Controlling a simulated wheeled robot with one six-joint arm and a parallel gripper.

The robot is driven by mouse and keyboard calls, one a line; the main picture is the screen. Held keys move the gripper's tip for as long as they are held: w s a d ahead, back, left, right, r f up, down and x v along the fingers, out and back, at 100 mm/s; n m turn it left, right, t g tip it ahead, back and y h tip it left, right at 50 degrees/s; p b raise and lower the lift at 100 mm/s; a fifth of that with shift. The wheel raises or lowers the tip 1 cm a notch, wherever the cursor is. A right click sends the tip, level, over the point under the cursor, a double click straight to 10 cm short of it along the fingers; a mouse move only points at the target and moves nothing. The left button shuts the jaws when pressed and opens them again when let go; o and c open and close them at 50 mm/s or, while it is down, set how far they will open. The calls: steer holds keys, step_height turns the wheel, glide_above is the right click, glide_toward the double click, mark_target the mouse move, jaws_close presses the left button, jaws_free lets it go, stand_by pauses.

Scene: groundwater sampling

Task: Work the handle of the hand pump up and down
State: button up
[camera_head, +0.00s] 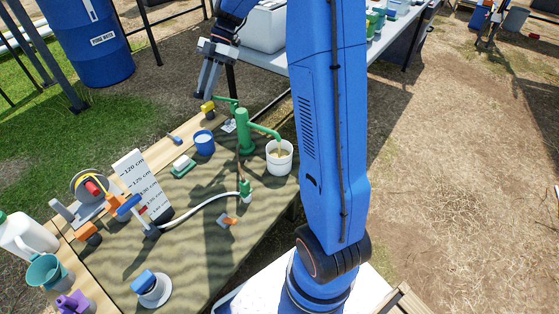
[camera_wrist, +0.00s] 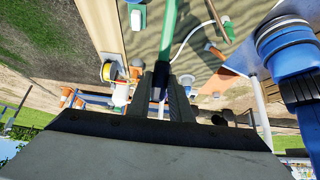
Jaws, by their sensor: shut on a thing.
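The green hand pump (camera_head: 245,132) stands upright at the far end of the table, its spout over a white bucket (camera_head: 280,165) holding brownish liquid. Its green handle (camera_head: 228,100) reaches out to the left from the pump. My gripper (camera_head: 205,90) is at the handle's outer end, pointing down. In the wrist view, the green handle (camera_wrist: 168,35) runs down between the two dark fingers of my gripper (camera_wrist: 162,88), which are shut on its end. The fingers partly hide the grip.
A blue cup (camera_head: 204,143), a depth board (camera_head: 140,180), a reel (camera_head: 92,188) and a white hose (camera_head: 195,210) are on the table (camera_head: 200,270). A blue drum (camera_head: 95,45) stands behind on grass. Another table with containers (camera_head: 262,28) is behind my arm.

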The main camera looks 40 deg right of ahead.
steer(key=shift+s+a+f, duration=0.1)
steer(key=shift+a+f, duration=0.05)
steer(key=shift+a, duration=0.2)
steer(key=s+a+f+t+h, duration=0.1)
steer(key=a+f+t+h, duration=0.1)
steer(key=a+f+h, duration=0.2)
step_height(320, 180, down, 4)
steer(key=h, duration=0.2)
steer(key=shift+s+h, duration=0.15)
steer(key=shift+h, duration=0.25)
steer(key=d+r+y, duration=0.1)
steer(key=r+y, duration=0.1)
steer(key=w+d+r+g+y, duration=0.1)
steer(key=r+y, duration=0.1)
steer(key=d+r+y, duration=0.1)
steer(key=d+r, duration=0.1)
steer(key=r, duration=0.1)
steer(key=shift+w+g+y, duration=0.2)
steer(key=shift+g+y, duration=0.2)
steer(key=shift+d+r+y, duration=0.3)
steer(key=shift+r+y, duration=0.3)
steer(key=shift+r, duration=0.15)
